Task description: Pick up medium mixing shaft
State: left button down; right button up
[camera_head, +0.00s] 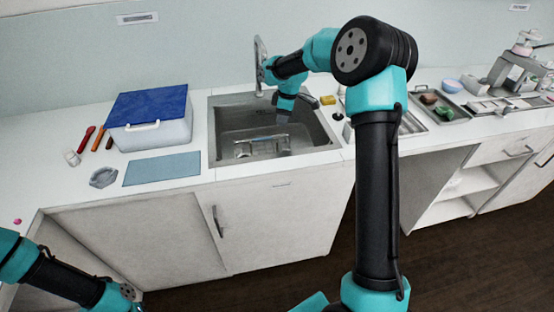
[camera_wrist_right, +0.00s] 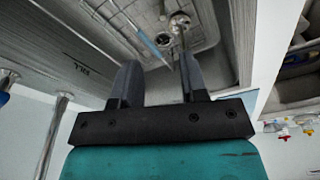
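My right gripper (camera_wrist_right: 156,78) is open in the right wrist view and points down into the sink. A thin metal shaft (camera_wrist_right: 182,38) with a rounded end lies in the sink by the tip of its right finger. I cannot tell whether they touch, or whether this is the medium mixing shaft. A thin blue-and-grey tool (camera_wrist_right: 150,42) lies to its left. In the head view my right gripper (camera_head: 283,116) is low over the sink and small, partly hidden by its wrist. Only links of my left arm show at the lower left; its gripper is out of view.
The metal sink (camera_head: 228,108) has walls around the gripper and a tap (camera_head: 259,62) behind. A clear item (camera_head: 255,148) lies in the basin. A blue-lidded box (camera_head: 150,108) and a blue mat (camera_head: 162,169) are left of it. Trays (camera_head: 440,107) stand to the right.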

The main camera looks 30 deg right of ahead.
send_near(277, 148)
notch_tip(277, 148, down, 5)
jog(key=w, duration=0.1)
jog(key=shift+w+f, duration=0.1)
jog(key=shift+w+a+f, duration=0.1)
jog(key=shift+a+f, duration=0.15)
jog(key=shift+f, duration=1.05)
jog(key=shift+a+f, duration=0.2)
jog(key=shift+f, duration=1.1)
grip_shut()
